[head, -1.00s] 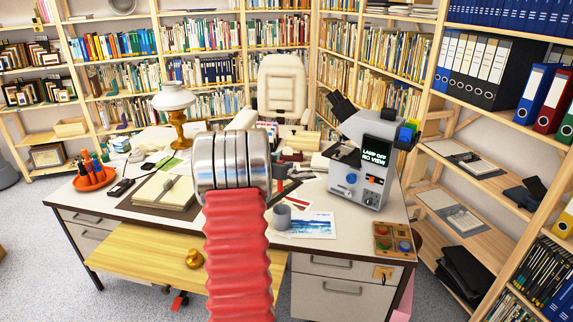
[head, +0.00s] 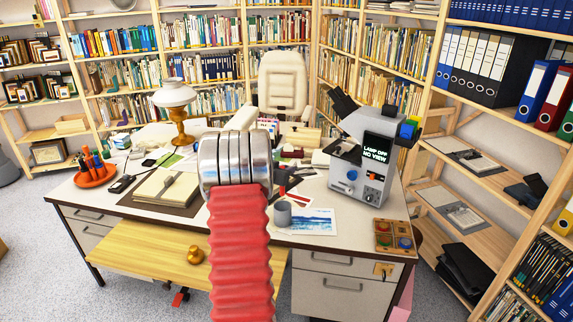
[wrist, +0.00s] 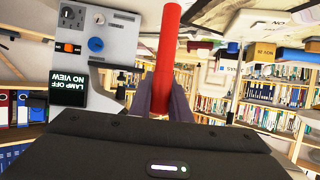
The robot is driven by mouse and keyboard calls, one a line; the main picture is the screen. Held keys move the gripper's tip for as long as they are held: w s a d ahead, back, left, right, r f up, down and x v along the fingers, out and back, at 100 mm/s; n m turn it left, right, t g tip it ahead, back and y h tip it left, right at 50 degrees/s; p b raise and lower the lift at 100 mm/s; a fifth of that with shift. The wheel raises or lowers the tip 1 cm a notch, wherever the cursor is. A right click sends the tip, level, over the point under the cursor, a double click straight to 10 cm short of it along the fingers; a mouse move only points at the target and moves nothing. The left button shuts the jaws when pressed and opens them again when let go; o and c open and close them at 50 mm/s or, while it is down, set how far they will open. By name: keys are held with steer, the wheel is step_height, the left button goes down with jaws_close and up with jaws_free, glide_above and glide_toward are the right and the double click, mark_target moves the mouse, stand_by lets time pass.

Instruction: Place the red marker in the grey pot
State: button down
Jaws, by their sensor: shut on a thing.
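The red marker (wrist: 166,45) shows in the wrist view as a long red stick. My gripper (wrist: 163,88) is shut on it, with one dark finger on each side of its lower part in the picture. The marker runs from the fingers to the top edge of that view. The grey pot (head: 283,213) stands on the desk in the head view, just right of my arm and beside a blue seascape print. I cannot make out the held marker in the head view, where my arm covers much of the middle.
A wooden board with a brass knob (head: 193,255) juts from the front. Bookshelves surround the desk.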

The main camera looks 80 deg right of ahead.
mark_target(283, 214)
step_height(283, 214, down, 12)
stand_by(1.1)
steer(key=shift+f, duration=0.1)
steer(key=c, duration=1.6)
jaws_free()
steer(key=a, duration=0.3)
steer(key=w+a, duration=0.1)
steer(key=a, duration=0.2)
steer(key=w+a, duration=0.1)
steer(key=a, duration=0.2)
steer(key=shift+w, duration=0.15)
